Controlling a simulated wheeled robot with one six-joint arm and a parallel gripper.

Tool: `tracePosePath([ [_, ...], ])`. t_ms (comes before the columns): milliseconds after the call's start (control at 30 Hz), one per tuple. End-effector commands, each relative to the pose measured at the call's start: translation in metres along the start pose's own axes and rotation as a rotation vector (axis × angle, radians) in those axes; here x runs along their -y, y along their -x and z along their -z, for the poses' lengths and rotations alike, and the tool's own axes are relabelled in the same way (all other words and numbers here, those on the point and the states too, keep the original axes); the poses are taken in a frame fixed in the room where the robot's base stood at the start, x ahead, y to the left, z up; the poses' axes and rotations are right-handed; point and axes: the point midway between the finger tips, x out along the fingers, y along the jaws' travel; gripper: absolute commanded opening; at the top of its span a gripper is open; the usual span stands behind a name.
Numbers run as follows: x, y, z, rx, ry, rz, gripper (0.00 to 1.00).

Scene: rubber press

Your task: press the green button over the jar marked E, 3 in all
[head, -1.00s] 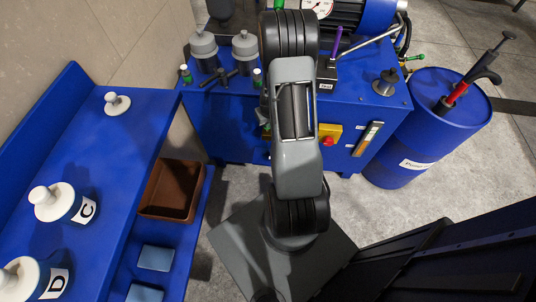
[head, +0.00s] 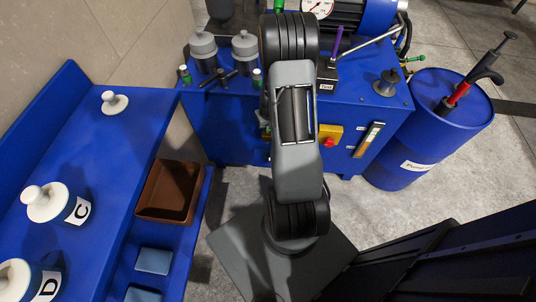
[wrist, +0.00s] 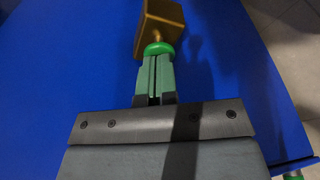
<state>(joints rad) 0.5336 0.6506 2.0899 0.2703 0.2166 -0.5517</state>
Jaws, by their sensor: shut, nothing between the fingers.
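In the wrist view my gripper (wrist: 157,68) is shut and empty, its green-grey fingers together. A round green knob (wrist: 157,48) on a brass-coloured block (wrist: 160,20) shows right at the fingertips; I cannot tell whether they touch. A jar marked E does not show in either view. In the head view the jars marked C (head: 78,210) and D (head: 49,283) stand on the blue shelf at the left, with white knobbed lids. My gripper is hidden in the head view behind my arm.
A blue machine (head: 230,115) with grey bottles, a gauge and a red stop button stands ahead. A blue drum (head: 440,135) with a pump is at the right. A brown tray (head: 150,215) and blue blocks (head: 153,261) lie on the lower shelf.

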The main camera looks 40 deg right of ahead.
Motion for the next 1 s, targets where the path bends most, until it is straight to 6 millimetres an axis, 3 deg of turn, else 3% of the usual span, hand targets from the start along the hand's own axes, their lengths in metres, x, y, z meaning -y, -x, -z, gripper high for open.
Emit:
tracePosePath([
  [500, 0.0, 0.032, 0.006, 0.001, 0.0, 0.0, 0.0],
  [1000, 0.0, 0.033, 0.007, 0.001, 0.0, 0.0, 0.0],
])
